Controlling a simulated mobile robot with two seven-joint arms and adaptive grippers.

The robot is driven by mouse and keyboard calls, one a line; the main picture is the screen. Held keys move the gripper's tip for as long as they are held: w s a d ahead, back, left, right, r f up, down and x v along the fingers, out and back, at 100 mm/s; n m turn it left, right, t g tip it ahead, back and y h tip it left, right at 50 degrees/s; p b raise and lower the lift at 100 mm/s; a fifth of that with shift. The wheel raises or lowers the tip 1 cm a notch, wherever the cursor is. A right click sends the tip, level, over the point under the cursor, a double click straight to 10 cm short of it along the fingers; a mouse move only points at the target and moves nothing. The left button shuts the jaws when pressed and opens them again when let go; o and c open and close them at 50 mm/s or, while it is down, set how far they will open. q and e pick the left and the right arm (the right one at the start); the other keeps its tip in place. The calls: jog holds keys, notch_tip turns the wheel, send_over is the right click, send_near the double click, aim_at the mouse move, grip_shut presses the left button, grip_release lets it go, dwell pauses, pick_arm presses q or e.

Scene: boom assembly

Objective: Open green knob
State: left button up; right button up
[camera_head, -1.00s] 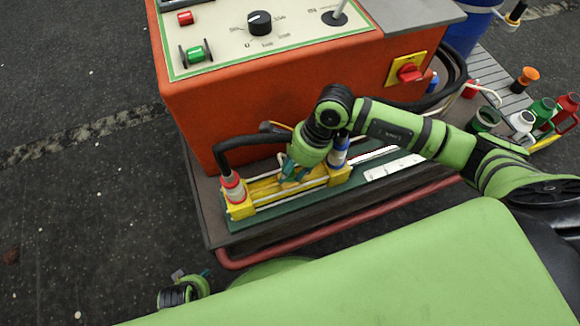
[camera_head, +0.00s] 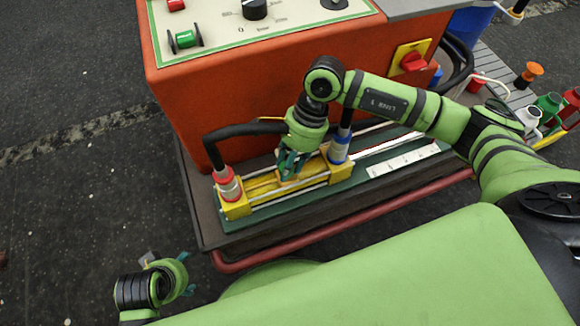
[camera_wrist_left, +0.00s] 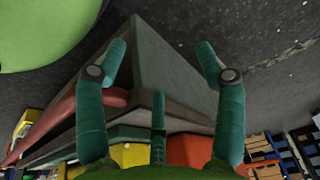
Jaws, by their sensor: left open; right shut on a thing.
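A small green knob (camera_head: 186,39) sits between two black end pieces on the cream control panel, at the upper left of the head view. My left gripper (camera_head: 187,273) is at the lower left, open and empty, well below and apart from the knob. In the left wrist view, its teal fingers (camera_wrist_left: 162,58) are spread wide with nothing between them; the green knob is not visible there. My right gripper (camera_head: 290,166) is down at the yellow slide unit (camera_head: 262,186) in front of the orange cabinet, shut on a part there that its fingers mostly hide.
The panel also has a red button (camera_head: 176,4) and a black dial (camera_head: 254,9). A red switch (camera_head: 412,62) is on the orange cabinet (camera_head: 270,95). A red rail (camera_head: 330,222) runs along the cart's front edge. Floor left of the cart is clear.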

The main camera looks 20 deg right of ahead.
pick_arm(q)
jog(key=w+b+v, duration=0.1)
jog(key=b+v, duration=0.1)
jog(key=v, duration=0.3)
pick_arm(e)
jog(key=shift+w+a+r+n, duration=0.15)
jog(key=shift+a+n, duration=0.25)
jog(key=shift+n, duration=0.5)
jog(key=shift+r+n+g+b, duration=0.1)
jog(key=shift+n+g+b, duration=0.3)
jog(key=shift+n+b, duration=0.15)
pick_arm(q)
jog(key=w+d+r+t+h, duration=0.1)
jog(key=w+d+r+t, duration=0.1)
jog(key=w+r+t, duration=0.2)
jog(key=shift+w+d+r+m+t, duration=0.35)
jog(key=shift+w+t, duration=0.15)
jog(key=shift+w, duration=1.1)
pick_arm(e)
jog(key=o, duration=1.1)
pick_arm(q)
jog(key=shift+a, duration=0.15)
pick_arm(e)
jog(key=shift+d, duration=0.1)
jog(key=v, duration=1.2)
jog(key=shift+a, duration=0.3)
